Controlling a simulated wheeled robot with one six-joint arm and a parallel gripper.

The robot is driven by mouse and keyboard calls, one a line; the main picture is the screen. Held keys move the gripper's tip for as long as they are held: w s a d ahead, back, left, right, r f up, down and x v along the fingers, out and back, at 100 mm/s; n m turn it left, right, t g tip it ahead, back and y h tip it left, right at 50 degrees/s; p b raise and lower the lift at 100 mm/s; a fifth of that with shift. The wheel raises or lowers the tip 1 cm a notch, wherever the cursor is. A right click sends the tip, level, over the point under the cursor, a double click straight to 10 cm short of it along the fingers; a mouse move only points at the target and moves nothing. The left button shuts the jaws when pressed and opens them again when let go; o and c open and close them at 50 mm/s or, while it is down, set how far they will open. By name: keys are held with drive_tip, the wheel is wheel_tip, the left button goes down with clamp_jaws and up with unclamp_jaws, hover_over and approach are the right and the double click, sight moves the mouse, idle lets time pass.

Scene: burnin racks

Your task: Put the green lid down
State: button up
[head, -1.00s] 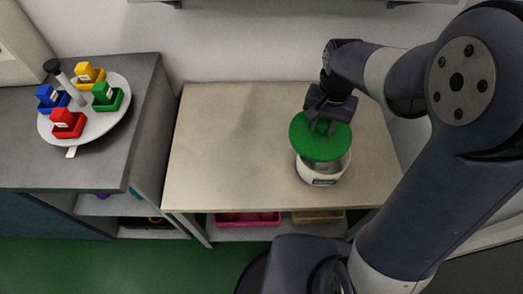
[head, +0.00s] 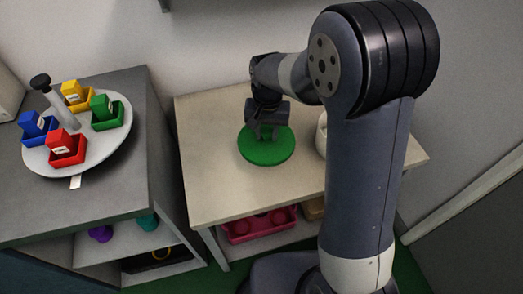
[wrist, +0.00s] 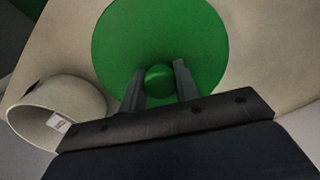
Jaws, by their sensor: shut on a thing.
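The green lid (head: 267,151) is a round disc with a small round knob (wrist: 158,77) at its middle. My gripper (head: 266,131) is above the lid, and in the wrist view (wrist: 160,84) its two fingers are shut on the knob. The lid is level at or just above the beige tabletop (head: 208,120); I cannot tell if it touches. The white pot (head: 321,137) is to the right of the lid in the head view, mostly hidden behind my arm. In the wrist view the pot (wrist: 52,105) stands open at the left, apart from the lid.
A grey counter (head: 45,205) at the left carries a round white turntable (head: 110,143) with red, blue, yellow and green bins and a black-topped post (head: 50,95). A pink tray (head: 257,229) sits on the shelf below. The tabletop left of the lid is clear.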

sight(267, 139)
drive_tip(key=shift+f, duration=3.05)
drive_tip(key=shift+f, duration=0.15)
drive_tip(key=o, duration=1)
drive_tip(key=shift+c, duration=0.2)
wheel_tip(267, 139, up, 12)
drive_tip(key=shift+r, duration=0.2)
drive_tip(key=shift+f, duration=0.1)
